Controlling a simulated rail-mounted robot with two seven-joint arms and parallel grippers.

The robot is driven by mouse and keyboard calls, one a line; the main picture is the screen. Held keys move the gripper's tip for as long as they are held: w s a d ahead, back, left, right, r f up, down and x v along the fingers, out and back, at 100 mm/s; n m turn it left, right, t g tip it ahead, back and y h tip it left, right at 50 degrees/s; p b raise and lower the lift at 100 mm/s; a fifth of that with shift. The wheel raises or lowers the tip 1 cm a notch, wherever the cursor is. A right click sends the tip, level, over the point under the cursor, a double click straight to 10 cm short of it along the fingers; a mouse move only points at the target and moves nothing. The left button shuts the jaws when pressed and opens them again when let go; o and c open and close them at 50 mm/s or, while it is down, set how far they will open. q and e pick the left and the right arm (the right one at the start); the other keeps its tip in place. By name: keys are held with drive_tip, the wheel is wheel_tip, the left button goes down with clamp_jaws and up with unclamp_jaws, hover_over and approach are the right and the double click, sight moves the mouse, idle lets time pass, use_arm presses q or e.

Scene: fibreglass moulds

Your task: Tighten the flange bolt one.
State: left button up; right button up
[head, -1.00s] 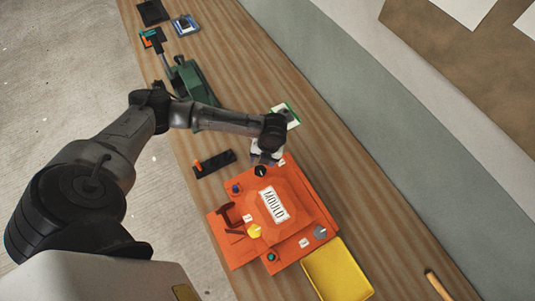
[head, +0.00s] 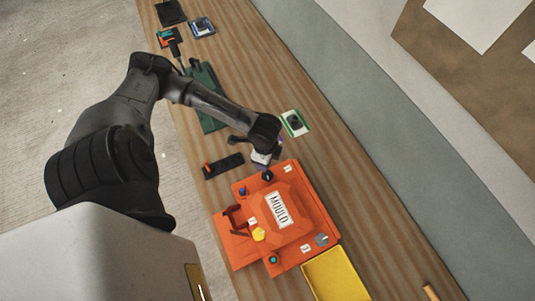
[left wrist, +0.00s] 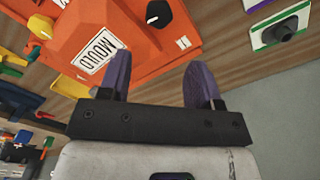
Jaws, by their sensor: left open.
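The orange mould (head: 301,226) lies on the bench, with a white MOULD label (head: 278,209) on its raised middle. Around it are a black knob (head: 267,176), a blue knob (head: 242,191), a yellow knob (head: 258,234), a teal knob (head: 273,259) and a grey knob (head: 322,239). Small white tags sit beside some; their marks are unreadable, so I cannot tell which is bolt one. My left gripper (head: 262,157) hangs by the mould's far edge, near the black knob. In the left wrist view its purple fingers (left wrist: 160,78) are open and empty; the black knob (left wrist: 160,13) lies beyond them. My right gripper is out of view.
A green-edged card with a black knob (head: 294,123) lies beyond the mould. A black holder (head: 223,166) lies left of my gripper. A yellow tray (head: 335,274) adjoins the mould's near right side. A green tool (head: 206,98) and small items lie farther up the bench.

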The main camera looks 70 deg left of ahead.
sight(266, 174)
use_arm(q)
wheel_tip(266, 174, down, 12)
drive_tip(key=shift+s, duration=0.1)
drive_tip(key=shift+f, duration=0.55)
drive_tip(key=shift+c, duration=0.5)
drive_tip(key=c, duration=0.5)
drive_tip(key=shift+c, duration=0.2)
drive_tip(key=shift+p, duration=0.35)
